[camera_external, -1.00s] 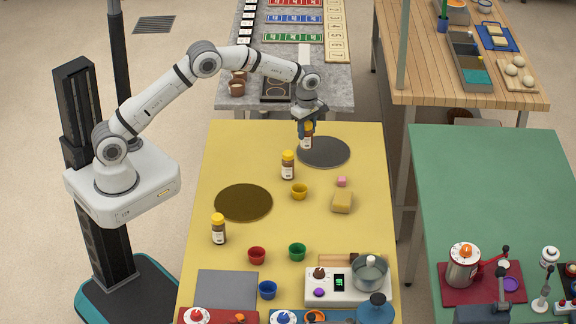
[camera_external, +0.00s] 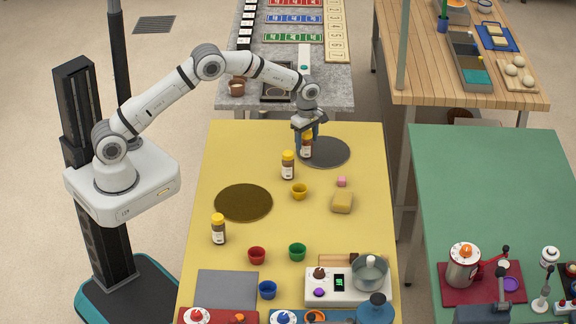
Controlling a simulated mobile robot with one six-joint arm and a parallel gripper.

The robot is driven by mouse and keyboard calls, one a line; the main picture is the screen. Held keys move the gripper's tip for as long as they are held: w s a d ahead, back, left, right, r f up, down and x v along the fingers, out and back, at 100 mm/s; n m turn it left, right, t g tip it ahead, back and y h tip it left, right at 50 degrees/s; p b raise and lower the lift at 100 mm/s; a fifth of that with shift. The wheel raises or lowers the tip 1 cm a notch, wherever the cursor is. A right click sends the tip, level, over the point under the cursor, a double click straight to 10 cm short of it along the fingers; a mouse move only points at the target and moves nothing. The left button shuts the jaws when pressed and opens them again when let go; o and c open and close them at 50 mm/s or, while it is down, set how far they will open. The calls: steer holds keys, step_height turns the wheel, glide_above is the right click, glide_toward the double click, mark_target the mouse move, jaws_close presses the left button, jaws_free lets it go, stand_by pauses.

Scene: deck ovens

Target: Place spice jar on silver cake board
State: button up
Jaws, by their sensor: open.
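A spice jar (camera_external: 306,149) with a yellow cap and brown contents stands upright at the left edge of the round silver cake board (camera_external: 329,153). Its base overlaps the board's left rim in the picture; whether it rests fully on it is hard to tell. My gripper (camera_external: 307,133) is open, just above and around the cap, pointing down. Two similar yellow-capped jars stand on the yellow table: one (camera_external: 288,166) just left of the board and one (camera_external: 218,230) farther to the front left.
A round gold board (camera_external: 243,203) lies at the table's left. A scale with a pot (camera_external: 370,272) stands in front.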

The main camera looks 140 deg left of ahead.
steer(key=shift+r, duration=0.15)
step_height(320, 180, up, 12)
steer(key=shift+b, duration=0.7)
steer(key=w+d+r+m, duration=0.4)
steer(key=w+d, duration=0.2)
steer(key=d, duration=0.2)
steer(key=w+d+r+m, duration=0.4)
steer(key=w+d, duration=0.2)
steer(key=d, duration=0.2)
steer(key=w+d+r+m+t+y, duration=0.1)
steer(key=d+r+m, duration=0.1)
steer(key=d+m, duration=0.5)
steer(key=w+d+r+m, duration=0.2)
steer(key=d+r, duration=0.1)
steer(key=d, duration=0.9)
steer(key=s+d+m+t, duration=0.1)
steer(key=s+d+m, duration=0.25)
steer(key=d, duration=0.45)
steer(key=s+d+m, duration=0.2)
steer(key=d+m, duration=0.3)
steer(key=d, duration=0.3)
steer(key=s+d+f+m+t+h, duration=0.1)
steer(key=s+d+f+m, duration=0.3)
steer(key=s+d+m, duration=0.6)
steer(key=shift+s+d+m, duration=0.35)
steer(key=shift+s+d, duration=0.15)
steer(key=shift+d, duration=0.4)
